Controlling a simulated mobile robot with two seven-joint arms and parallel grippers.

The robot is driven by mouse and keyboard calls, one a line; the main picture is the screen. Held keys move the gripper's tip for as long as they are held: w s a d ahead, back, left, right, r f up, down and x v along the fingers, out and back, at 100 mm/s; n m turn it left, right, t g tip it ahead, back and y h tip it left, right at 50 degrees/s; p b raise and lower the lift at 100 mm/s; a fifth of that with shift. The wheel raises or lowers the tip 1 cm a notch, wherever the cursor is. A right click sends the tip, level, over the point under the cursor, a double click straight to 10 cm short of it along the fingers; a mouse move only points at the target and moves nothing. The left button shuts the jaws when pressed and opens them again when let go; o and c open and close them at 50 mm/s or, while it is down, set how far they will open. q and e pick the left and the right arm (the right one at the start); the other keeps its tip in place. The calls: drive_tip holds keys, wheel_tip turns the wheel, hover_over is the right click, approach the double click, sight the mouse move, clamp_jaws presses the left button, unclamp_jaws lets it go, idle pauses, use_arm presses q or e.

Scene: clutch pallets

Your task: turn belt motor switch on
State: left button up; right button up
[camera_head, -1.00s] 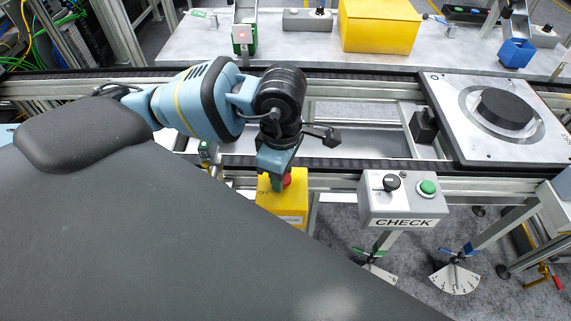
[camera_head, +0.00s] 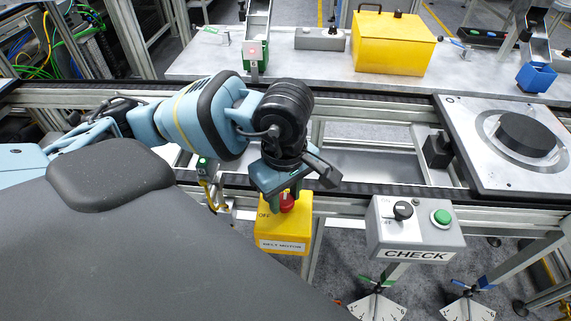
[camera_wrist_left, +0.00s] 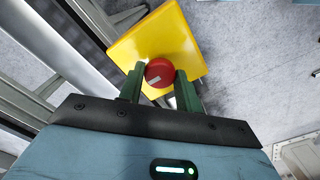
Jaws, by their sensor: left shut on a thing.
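The belt motor switch is a yellow box (camera_head: 270,233) with a red knob (camera_head: 287,202) on top, at the front rail of the conveyor. Its front label reads as belt motor, and "OFF" shows left of the knob. My left gripper (camera_head: 286,194) reaches down over it from above. In the left wrist view, the red knob (camera_wrist_left: 159,72) sits between the two green fingers of the left gripper (camera_wrist_left: 161,78), which is shut on it. The yellow box (camera_wrist_left: 147,38) lies beneath. The knob's pointing direction is unclear. My right gripper is out of view.
A grey CHECK box (camera_head: 416,236) with a black selector and green button stands to the right of the switch. A metal pallet (camera_head: 480,165) with a black disc sits on the conveyor. A yellow case (camera_head: 393,44) stands on the back table.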

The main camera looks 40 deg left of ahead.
sight(285, 200)
use_arm(q)
drive_tip(key=o, duration=1)
drive_tip(key=shift+r, duration=4)
